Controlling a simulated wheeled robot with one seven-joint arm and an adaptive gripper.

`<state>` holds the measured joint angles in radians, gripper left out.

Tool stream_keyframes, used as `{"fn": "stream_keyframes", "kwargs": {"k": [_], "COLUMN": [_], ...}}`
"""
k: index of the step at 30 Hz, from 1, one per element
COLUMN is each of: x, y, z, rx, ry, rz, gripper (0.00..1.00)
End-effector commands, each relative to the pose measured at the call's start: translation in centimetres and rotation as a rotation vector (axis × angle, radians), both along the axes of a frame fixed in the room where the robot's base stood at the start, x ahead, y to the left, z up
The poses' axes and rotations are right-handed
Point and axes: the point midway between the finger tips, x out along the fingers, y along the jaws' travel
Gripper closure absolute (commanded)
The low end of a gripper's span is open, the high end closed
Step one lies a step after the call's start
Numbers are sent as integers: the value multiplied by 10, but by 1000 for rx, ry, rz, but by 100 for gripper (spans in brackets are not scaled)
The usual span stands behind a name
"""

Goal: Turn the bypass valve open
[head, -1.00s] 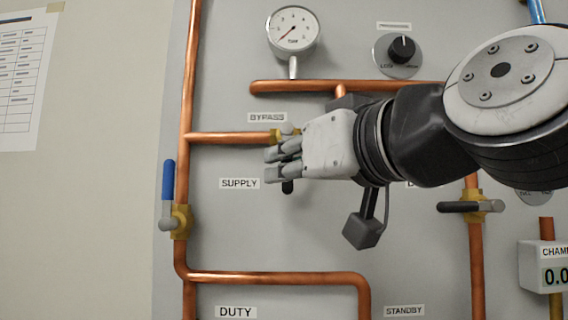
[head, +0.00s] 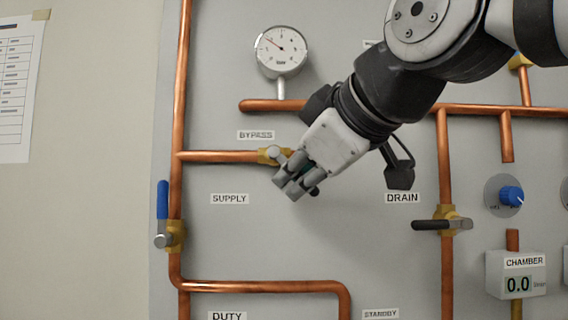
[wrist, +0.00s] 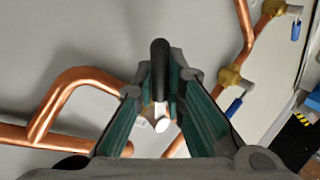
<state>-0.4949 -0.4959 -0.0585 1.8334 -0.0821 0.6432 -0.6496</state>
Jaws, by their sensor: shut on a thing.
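The bypass valve has a brass body (head: 269,155) on the copper pipe under the BYPASS label (head: 256,134). My gripper (head: 287,188) covers most of its handle. The handle's dark end (head: 314,191) shows past the fingers, down and right of the body, so the handle sits at a slant. In the wrist view the black handle grip (wrist: 160,60) lies between the two fingers of my gripper (wrist: 162,85), with a bright metal pivot end below it. The fingers are shut on the handle.
A round gauge (head: 281,50) is above, its needle pointing up-left. The supply valve's blue handle (head: 162,200) is upright at left. The drain valve's black handle (head: 432,225) lies across its pipe. Copper pipes surround the work area.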

Motion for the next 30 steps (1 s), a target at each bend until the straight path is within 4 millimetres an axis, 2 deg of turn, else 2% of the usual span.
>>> {"fn": "stream_keyframes", "kwargs": {"k": [1,18,30], "x": [-2,-3,-2], "y": [-1,-11,-12], "z": [5,25,32], "rx": [-44,-557,-752], "ry": [2,22,26], "rz": [-2,1,1], "gripper": [100,100,100]}}
